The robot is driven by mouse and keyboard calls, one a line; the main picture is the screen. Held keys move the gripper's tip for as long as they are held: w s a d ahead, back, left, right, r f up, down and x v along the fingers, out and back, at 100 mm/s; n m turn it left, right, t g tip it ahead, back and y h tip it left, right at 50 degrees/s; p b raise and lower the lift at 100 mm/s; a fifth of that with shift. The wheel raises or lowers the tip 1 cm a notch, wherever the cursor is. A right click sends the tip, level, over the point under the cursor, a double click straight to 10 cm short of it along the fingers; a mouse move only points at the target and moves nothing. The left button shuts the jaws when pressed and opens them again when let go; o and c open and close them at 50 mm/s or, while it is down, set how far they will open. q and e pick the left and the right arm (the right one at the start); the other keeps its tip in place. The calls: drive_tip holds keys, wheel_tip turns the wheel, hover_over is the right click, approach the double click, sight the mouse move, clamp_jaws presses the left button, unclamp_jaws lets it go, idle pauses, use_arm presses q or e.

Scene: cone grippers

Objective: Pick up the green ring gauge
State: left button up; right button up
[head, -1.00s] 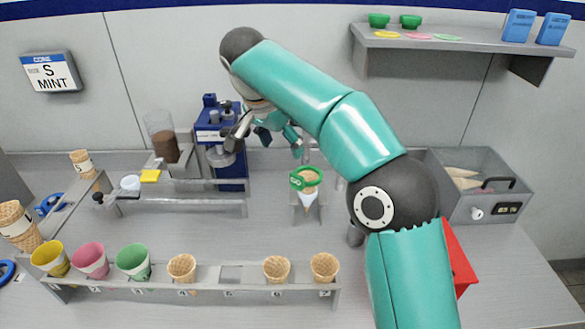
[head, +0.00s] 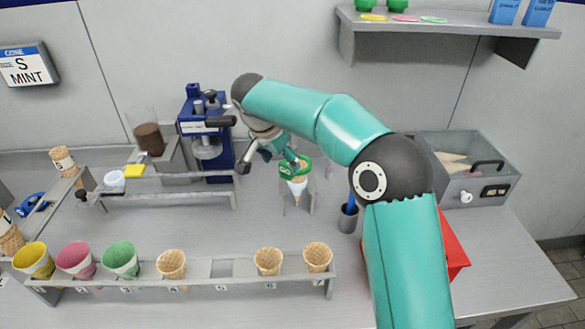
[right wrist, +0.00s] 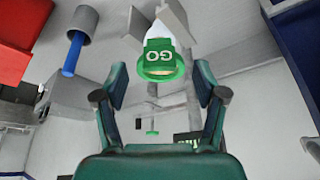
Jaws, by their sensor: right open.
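The green ring gauge (head: 296,171), lettered GO, sits around a paper-wrapped cone (head: 298,188) in a small grey stand (head: 312,190) at the middle of the counter. It also shows in the right wrist view (right wrist: 163,62), just beyond and between my open teal fingers. My right gripper (head: 282,152) is at the ring gauge's upper left in the head view and partly hides its top. In the right wrist view the right gripper (right wrist: 160,84) has nothing between its fingers. My left gripper is not in view.
A grey cup with a blue-handled tool (head: 350,207) and a red box (head: 453,245) stand to the right. A blue machine (head: 205,135) stands behind left. A rack (head: 200,283) with several cones runs along the front. A lidded bin (head: 463,165) is at the right.

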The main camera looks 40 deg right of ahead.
sight(285, 171)
drive_tip(key=p+x, duration=0.1)
drive_tip(key=x, duration=0.4)
drive_tip(key=shift+s, duration=0.15)
drive_tip(key=shift+c, duration=0.4)
drive_tip(key=c, duration=1.2)
drive_tip(key=shift+o, duration=0.2)
drive_tip(key=shift+r, duration=0.1)
